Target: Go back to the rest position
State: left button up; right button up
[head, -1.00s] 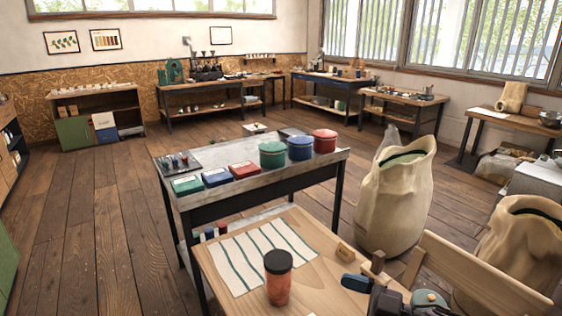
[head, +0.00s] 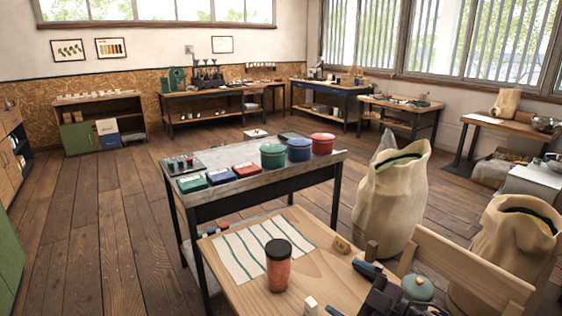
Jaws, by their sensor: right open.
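My right gripper (head: 350,290) is at the bottom right of the head view, low over the front wooden table (head: 235,302). Its blue-tipped fingers are apart with nothing seen between them. A jar with a black lid and orange-red contents (head: 278,268) stands upright on that table, left of the gripper and apart from it. A cloth with dark green stripes (head: 247,252) lies flat behind the jar. A small pale block (head: 311,304) is near the bottom edge, close to the gripper. My left gripper is not in view.
A metal-topped table (head: 220,163) behind holds green (head: 273,155), blue (head: 299,149) and red (head: 322,144) canisters and several small boxes. The floor (head: 100,220) at left is clear.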

jog(key=s+d+f+m+t+h+b, duration=0.1)
jog(key=s+d+f+m+h+b, duration=0.2)
jog(key=f, duration=0.5)
jog(key=s+d+f+m+t+h+b, duration=0.1)
jog(key=d+f+m+t+h+b, duration=0.1)
jog(key=d+f+m+h, duration=0.55)
pick_arm(q)
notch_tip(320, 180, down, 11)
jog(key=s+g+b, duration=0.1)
jog(key=b, duration=0.3)
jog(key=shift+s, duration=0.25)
pick_arm(e)
jog(key=s+d+f+m+g+h, duration=0.2)
jog(key=s+d+f+m+g, duration=0.1)
jog(key=s+f, duration=1.2)
notch_tip(320, 180, down, 2)
jog(key=shift+s+d+f+m+g+h, duration=0.15)
jog(key=shift+s+m+g+h, duration=0.2)
jog(key=shift+m+g, duration=0.2)
